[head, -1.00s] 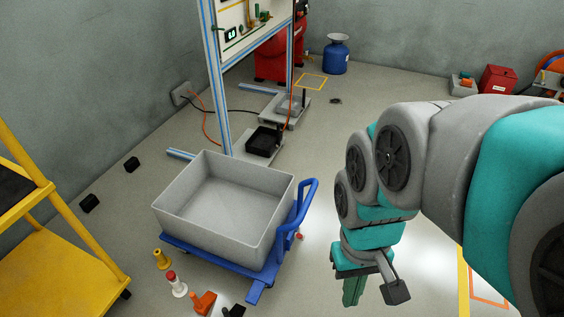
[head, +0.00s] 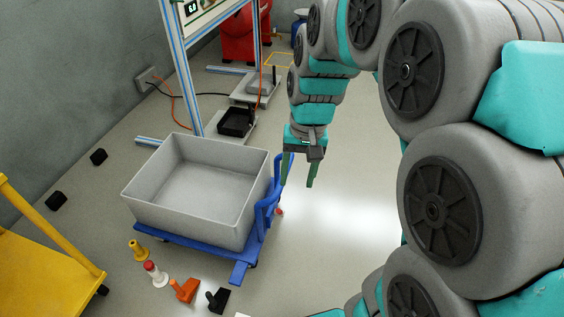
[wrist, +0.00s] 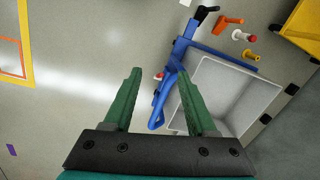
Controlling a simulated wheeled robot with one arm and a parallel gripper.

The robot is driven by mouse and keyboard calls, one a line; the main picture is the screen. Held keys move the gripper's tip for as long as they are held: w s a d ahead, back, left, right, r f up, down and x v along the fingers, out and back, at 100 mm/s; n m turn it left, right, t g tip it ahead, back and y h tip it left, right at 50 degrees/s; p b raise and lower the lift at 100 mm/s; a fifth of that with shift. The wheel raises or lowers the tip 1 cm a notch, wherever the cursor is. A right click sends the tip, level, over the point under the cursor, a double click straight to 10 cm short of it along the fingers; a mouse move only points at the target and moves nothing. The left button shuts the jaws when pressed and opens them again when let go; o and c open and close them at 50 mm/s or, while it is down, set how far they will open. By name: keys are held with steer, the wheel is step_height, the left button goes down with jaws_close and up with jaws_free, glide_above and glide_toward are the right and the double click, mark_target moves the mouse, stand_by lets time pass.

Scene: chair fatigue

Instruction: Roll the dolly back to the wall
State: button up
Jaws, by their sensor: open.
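The blue dolly (head: 195,246) carries an empty grey bin (head: 193,225) and stands on the floor left of centre in the head view. Its blue handle (head: 268,205) rises at the bin's right side. My gripper (head: 299,181) is open, with green fingers pointing down, just right of the handle and apart from it. In the wrist view my gripper (wrist: 158,88) is open. The handle (wrist: 163,100) shows between and beyond the fingers, partly behind the right one. The grey wall (head: 85,90) runs along the left and back.
Several small items stand at the dolly's near side, including a yellow one (head: 138,251), a red-topped white one (head: 155,274) and an orange one (head: 184,290). Two black blocks (head: 98,156) lie near the wall. A blue-and-white frame (head: 181,75) stands behind the bin.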

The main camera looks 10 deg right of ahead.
steer(key=w+d+f+m+t+b, duration=0.15)
steer(key=w+f, duration=0.25)
steer(key=w, duration=0.4)
steer(key=w+d+f+m+b, duration=0.1)
steer(key=w+d+f+b, duration=0.15)
steer(key=w, duration=0.55)
steer(key=shift+y, duration=0.4)
steer(key=shift+x, duration=4.35)
steer(key=shift+s+a, duration=0.15)
steer(key=shift+c, duration=0.3)
jaws_close()
